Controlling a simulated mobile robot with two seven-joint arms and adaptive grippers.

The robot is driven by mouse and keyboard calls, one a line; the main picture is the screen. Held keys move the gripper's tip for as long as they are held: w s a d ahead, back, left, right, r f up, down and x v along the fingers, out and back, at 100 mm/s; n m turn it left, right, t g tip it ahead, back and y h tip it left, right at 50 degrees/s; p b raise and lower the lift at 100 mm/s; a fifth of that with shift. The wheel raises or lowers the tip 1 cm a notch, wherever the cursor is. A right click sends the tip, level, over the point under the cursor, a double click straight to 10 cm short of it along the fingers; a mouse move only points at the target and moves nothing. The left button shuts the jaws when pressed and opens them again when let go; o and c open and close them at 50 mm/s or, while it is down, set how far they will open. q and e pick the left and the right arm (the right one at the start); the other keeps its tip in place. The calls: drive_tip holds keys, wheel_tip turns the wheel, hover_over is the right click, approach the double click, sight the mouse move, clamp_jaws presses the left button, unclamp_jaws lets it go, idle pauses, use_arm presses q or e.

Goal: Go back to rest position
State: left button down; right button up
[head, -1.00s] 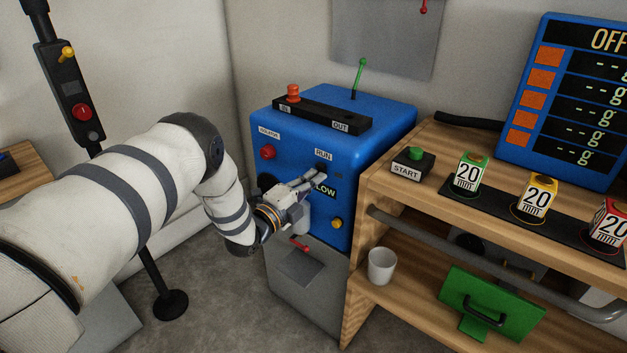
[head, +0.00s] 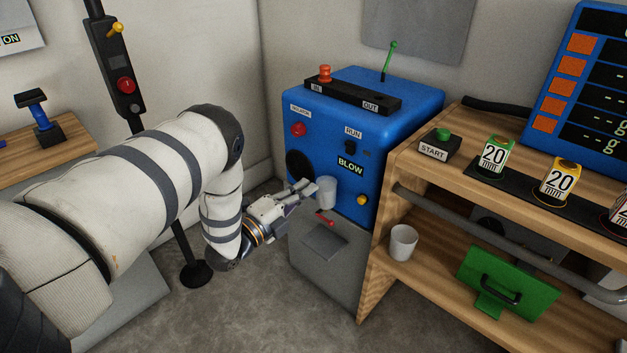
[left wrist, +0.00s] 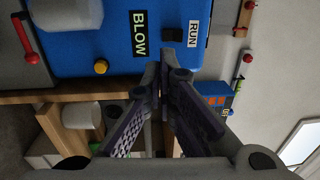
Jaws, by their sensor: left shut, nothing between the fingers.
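My left gripper (head: 308,189) is shut and empty in front of the blue machine (head: 408,115), just left of a white cup (head: 326,192) at the machine's front. In the head view I cannot tell whether its fingertips touch that cup. In the left wrist view the closed fingers (left wrist: 170,62) point at the machine's front, near the RUN switch (left wrist: 172,34) and the BLOW label (left wrist: 139,33). The cup shows there too (left wrist: 68,12), apart from the fingers. My right gripper is out of view.
A wooden shelf unit (head: 378,290) stands right of the machine, with a START button box (head: 436,147) and numbered blocks on top. Another white cup (head: 403,242) and a green panel (head: 510,282) are on its lower shelf. A black post (head: 113,65) stands behind my left arm.

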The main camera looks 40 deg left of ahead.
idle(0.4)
use_arm(q)
drive_tip(key=s+d+f+n+g+y+p, duration=0.1)
drive_tip(key=s+d+f+n+g, duration=0.4)
drive_tip(key=s+f, duration=0.15)
drive_tip(key=s+d+f+n+g+p, duration=0.1)
drive_tip(key=s+d+f+n+g, duration=0.4)
drive_tip(key=s, duration=0.3)
drive_tip(key=s+d+n+g, duration=0.2)
drive_tip(key=s+n+g, duration=0.1)
drive_tip(key=s, duration=0.7)
drive_tip(key=s+d+n+g+p, duration=0.1)
drive_tip(key=s+d+n+g, duration=0.1)
drive_tip(key=s, duration=0.8)
drive_tip(key=s+d+r+n+g, duration=0.1)
drive_tip(key=s+n+g, duration=0.3)
drive_tip(key=s, duration=0.6)
drive_tip(key=d+g, duration=0.1)
drive_tip(key=g, duration=0.1)
drive_tip(key=shift+s+g+y+p, duration=0.3)
drive_tip(key=shift+s+p, duration=0.05)
drive_tip(key=shift+s, duration=0.05)
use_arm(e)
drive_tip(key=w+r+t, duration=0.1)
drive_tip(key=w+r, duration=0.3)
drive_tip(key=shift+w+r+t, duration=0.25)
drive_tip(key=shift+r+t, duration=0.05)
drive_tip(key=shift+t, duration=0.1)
